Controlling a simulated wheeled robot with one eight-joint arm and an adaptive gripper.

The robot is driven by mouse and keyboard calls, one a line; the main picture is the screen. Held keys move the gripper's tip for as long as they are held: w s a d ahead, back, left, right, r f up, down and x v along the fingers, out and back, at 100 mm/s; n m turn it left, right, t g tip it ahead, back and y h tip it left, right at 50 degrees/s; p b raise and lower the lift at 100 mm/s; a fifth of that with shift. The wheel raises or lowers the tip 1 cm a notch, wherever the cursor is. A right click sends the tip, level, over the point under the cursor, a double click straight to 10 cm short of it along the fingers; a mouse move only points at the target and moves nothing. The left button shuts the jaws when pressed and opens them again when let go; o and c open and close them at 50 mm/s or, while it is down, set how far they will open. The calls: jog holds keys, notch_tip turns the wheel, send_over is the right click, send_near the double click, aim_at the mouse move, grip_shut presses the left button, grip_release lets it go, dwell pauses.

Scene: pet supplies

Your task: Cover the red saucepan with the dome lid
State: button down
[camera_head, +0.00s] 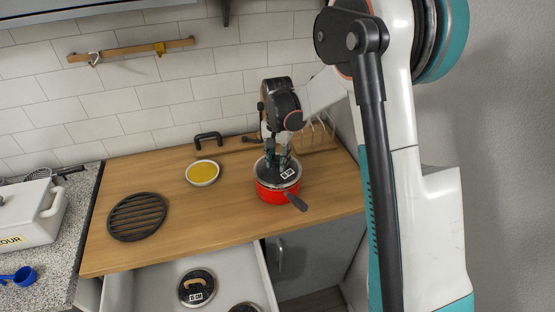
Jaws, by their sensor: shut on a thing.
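The red saucepan (267,193) stands on the wooden counter, with its dark handle pointing toward the front right. A dark grey lid (262,170) with a white printed label is over its top. The lid looks level and roughly lined up with the rim. I cannot tell whether it rests on the rim or hangs just above it. My gripper (279,166) points down at the lid's middle and is shut on it. The fingers hide the lid's knob, and the pan's inside is hidden.
A bowl of yellow contents (203,173) and a black round trivet (137,217) sit on the wooden counter (215,220) to the left. The sink in front holds a round lid (197,288) and another partly cut-off round thing. A white box (30,215) and blue scoop (22,276) are far left.

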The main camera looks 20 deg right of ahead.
jog(key=shift+f+b, duration=0.45)
jog(key=shift+b, duration=0.1)
dwell(1.2)
jog(key=c, duration=1.2)
grip_release()
jog(key=shift+o, duration=0.2)
jog(key=shift+r, duration=0.1)
notch_tip(320, 180, up, 12)
